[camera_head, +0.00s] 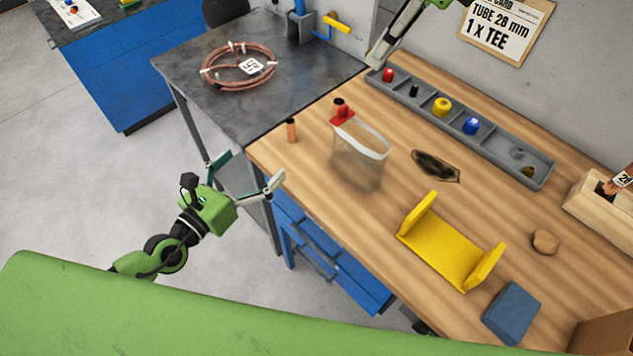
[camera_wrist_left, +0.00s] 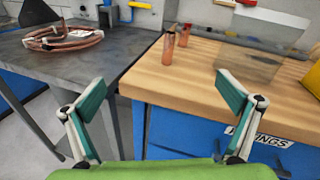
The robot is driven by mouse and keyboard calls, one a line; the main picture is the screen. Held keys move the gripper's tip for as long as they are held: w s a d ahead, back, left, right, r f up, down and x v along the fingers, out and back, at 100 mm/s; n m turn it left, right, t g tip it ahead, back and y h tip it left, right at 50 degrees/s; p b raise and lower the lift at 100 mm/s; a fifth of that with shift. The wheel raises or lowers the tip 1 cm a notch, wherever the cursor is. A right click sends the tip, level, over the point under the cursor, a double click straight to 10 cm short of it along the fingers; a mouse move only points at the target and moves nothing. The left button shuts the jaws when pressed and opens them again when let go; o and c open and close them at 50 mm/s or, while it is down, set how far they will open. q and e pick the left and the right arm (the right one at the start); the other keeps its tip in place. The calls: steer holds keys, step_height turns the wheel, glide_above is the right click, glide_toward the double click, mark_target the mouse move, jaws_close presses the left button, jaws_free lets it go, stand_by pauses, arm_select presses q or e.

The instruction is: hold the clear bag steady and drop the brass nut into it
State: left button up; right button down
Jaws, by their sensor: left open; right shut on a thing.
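My left gripper (camera_head: 247,173) is open and empty, off the bench's left edge and apart from the bag. Its spread fingers show in the left wrist view (camera_wrist_left: 163,98).
Two short copper tubes (camera_head: 291,130) (camera_head: 338,105) stand left of the bag. The grey tray (camera_head: 400,97) holds coloured pieces. A yellow cradle (camera_head: 440,250), dark patch (camera_head: 436,165), round brown piece (camera_head: 545,242) and blue block (camera_head: 511,312) are rightward. A copper coil (camera_head: 215,75) lies on the grey table.

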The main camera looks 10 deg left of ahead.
mark_target(350, 159)
arm_select(q)
steer(key=s+d+r+m+h, duration=0.1)
steer(key=d, duration=0.4)
steer(key=s+d+r+m+g+h, duration=0.1)
steer(key=s+d+m, duration=0.1)
steer(key=d, duration=0.3)
steer(key=s+d+r+m+h, duration=0.2)
steer(key=d, duration=0.3)
steer(key=shift+s+d+r, duration=0.1)
steer(key=shift+d, duration=0.1)
steer(key=shift+x, duration=5.95)
steer(key=shift+s, duration=0.1)
steer(key=c, duration=0.9)
